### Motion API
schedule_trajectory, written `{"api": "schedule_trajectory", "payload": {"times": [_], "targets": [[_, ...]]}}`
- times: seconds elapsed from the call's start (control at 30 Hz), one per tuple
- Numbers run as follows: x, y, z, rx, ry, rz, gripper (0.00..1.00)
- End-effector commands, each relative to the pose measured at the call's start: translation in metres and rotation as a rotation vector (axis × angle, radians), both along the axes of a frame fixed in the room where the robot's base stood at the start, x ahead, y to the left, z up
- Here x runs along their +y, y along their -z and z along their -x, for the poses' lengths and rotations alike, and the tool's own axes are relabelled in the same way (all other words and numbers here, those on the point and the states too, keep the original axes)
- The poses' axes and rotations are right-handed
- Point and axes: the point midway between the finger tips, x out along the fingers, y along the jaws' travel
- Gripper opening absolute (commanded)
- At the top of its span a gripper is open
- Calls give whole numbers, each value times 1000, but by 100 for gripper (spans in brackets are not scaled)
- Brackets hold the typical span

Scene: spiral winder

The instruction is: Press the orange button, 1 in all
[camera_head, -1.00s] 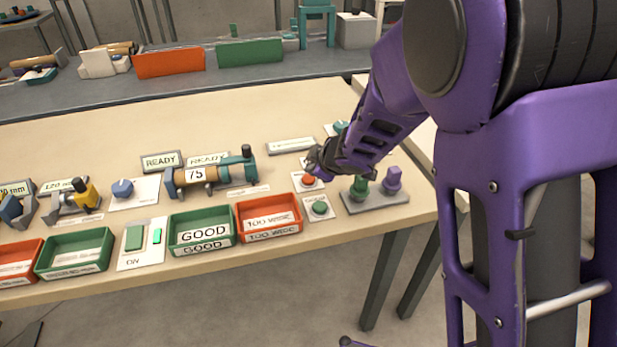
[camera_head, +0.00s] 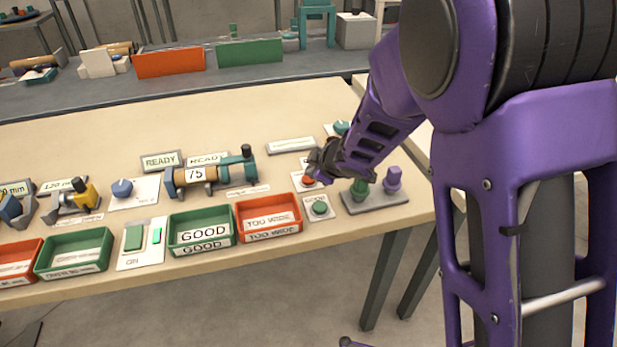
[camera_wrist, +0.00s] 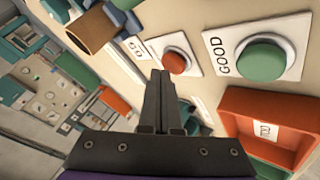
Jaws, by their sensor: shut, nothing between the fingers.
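The orange button (camera_head: 308,182) is a small round cap on a white plate at the right part of the table, partly hidden by my gripper in the head view. In the wrist view the orange button (camera_wrist: 175,63) shows just beyond my fingertips. My gripper (camera_head: 315,172) is close to it, pointing down beside the button. The fingers (camera_wrist: 161,74) are shut with nothing between them. I cannot tell whether they touch the button; in the wrist view it looks unpressed and uncovered.
A green button (camera_head: 319,207) on a plate marked GOOD sits in front. An orange TOO WIDE tray (camera_head: 268,216) and a green GOOD tray (camera_head: 202,232) are to the left. A grey base (camera_head: 375,203) with green and purple knobs stands right. A gauge holds a 75 roll (camera_head: 196,174).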

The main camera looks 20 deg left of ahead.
Motion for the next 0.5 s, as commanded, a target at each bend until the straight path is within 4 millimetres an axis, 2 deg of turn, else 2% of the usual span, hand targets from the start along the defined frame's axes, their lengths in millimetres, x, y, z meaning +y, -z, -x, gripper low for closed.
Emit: {"api": "schedule_trajectory", "payload": {"times": [0.5], "targets": [[0, 5, 0, 1, -1, 0, 0]]}}
